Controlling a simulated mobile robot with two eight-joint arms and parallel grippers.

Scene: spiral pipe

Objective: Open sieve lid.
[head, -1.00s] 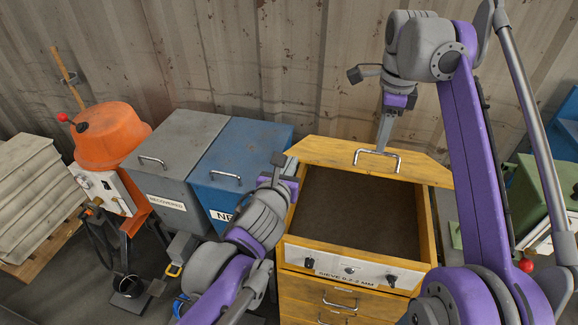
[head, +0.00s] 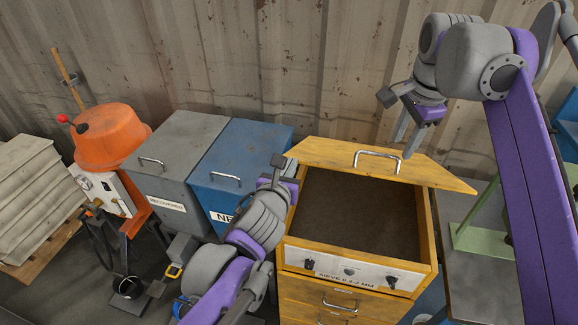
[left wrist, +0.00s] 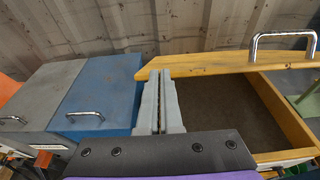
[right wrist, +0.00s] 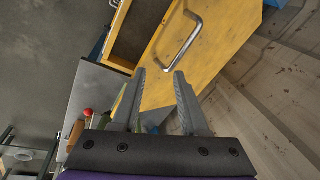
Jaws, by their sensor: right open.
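The yellow sieve lid (head: 430,176) stands raised at the back of the sieve box (head: 428,235), leaning toward the wall, and the dark inside is uncovered. Its metal handle (head: 377,154) is free of both grippers. My right gripper (head: 407,138) is open and empty, just right of the handle and apart from it. In the right wrist view the handle (right wrist: 180,42) lies beyond the spread fingers (right wrist: 160,85). My left gripper (head: 280,165) is by the box's left side; in the left wrist view its fingers (left wrist: 160,100) are together with nothing between them.
A blue bin (head: 245,160) and a grey bin (head: 180,145) stand left of the sieve box. An orange mixer (head: 110,138) is farther left. A grey table (head: 475,275) and green frame (head: 480,238) are at right. The corrugated wall is close behind the lid.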

